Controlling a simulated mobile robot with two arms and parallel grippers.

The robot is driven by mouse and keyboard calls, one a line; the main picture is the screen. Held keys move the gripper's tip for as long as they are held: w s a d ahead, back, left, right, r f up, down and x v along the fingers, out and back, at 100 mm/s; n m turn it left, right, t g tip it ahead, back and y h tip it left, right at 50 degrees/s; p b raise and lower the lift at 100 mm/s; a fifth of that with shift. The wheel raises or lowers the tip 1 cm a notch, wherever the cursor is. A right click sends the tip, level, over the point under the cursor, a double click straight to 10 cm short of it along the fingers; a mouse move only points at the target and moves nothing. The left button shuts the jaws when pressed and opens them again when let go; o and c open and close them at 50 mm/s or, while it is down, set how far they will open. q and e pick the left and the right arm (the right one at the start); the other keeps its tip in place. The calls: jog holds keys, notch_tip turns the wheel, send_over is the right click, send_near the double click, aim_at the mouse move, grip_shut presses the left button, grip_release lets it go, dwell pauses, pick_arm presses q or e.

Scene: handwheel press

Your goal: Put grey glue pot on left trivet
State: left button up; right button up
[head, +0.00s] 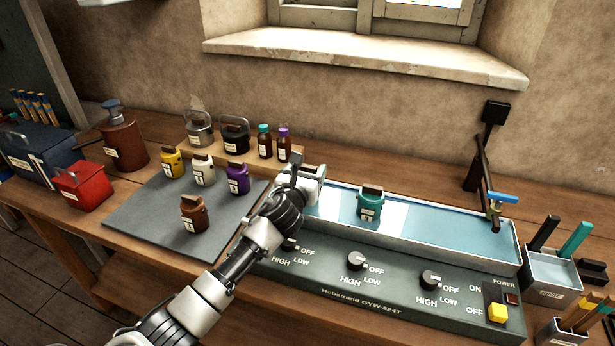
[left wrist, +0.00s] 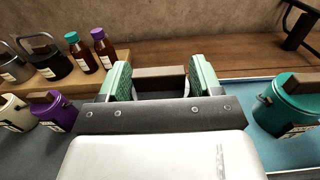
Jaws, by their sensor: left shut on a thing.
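My left gripper (head: 307,178) is over the left end of the water bath. In the left wrist view its green-padded fingers (left wrist: 160,85) are shut on a glue pot's brown handle (left wrist: 160,71). The body of that pot is almost wholly hidden, so I cannot make out its colour or whether it touches the bath. No other grey pot with such a handle shows. A teal pot (head: 370,204) stands in the bath to the right; it also shows in the left wrist view (left wrist: 290,105). I cannot make out the left trivet. My right gripper is not in view.
Yellow (head: 172,163), cream (head: 204,174), purple (head: 238,180) and brown (head: 194,215) pots stand on a grey mat (head: 143,212) left of the bath (head: 440,262). A wooden shelf behind holds wire-handled pots and bottles.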

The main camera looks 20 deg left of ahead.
pick_arm(q)
jog(key=shift+f, duration=0.85)
jog(key=shift+f, duration=0.1)
jog(key=o, duration=1.5)
jog(key=s, duration=1.2)
jog(key=shift+a+b, duration=0.2)
jog(key=shift+b, duration=0.1)
